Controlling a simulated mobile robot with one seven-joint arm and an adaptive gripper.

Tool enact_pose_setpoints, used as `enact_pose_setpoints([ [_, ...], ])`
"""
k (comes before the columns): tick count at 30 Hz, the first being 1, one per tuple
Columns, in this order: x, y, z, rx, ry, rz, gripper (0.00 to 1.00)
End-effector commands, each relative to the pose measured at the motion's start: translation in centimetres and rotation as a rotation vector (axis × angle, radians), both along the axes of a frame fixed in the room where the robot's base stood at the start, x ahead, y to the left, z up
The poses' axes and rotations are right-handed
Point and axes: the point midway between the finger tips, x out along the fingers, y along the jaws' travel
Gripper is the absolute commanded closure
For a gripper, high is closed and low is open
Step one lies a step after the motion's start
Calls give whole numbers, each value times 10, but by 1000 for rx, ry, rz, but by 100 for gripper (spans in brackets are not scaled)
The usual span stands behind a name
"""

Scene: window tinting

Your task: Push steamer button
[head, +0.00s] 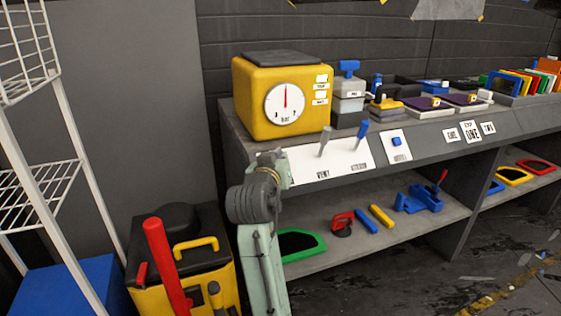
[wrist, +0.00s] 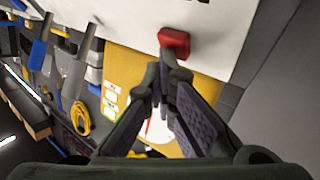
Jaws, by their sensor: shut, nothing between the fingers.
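The yellow steamer box (head: 301,98) stands on the left end of the workbench, with a round gauge (head: 287,101) on its front. In the wrist view, a red button (wrist: 174,42) sits on the white panel (wrist: 220,35). My gripper (wrist: 168,62) is shut and empty, its fingertips right at the red button's near edge; I cannot tell whether they touch it. In the head view my own arm covers the left end of the white panel (head: 317,168), and the red button is hidden there.
A grey lever (head: 325,141) and a blue lever (head: 361,133) stick up from the panel, with a blue button (head: 396,142) further right. A white wire rack (head: 82,170) and a yellow-black cart (head: 215,258) with a red handle crowd the left.

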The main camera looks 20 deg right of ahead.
Motion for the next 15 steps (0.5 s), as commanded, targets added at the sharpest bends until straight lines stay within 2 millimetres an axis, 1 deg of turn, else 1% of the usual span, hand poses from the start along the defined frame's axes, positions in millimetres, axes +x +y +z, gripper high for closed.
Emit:
enact_pose_setpoints([
  [8, -1, 0, 1, 0, 0, 0, 100],
  [11, -4, 0, 6, 0, -1, 0, 100],
  [15, -14, -1, 18, 2, -3, 0, 100],
])
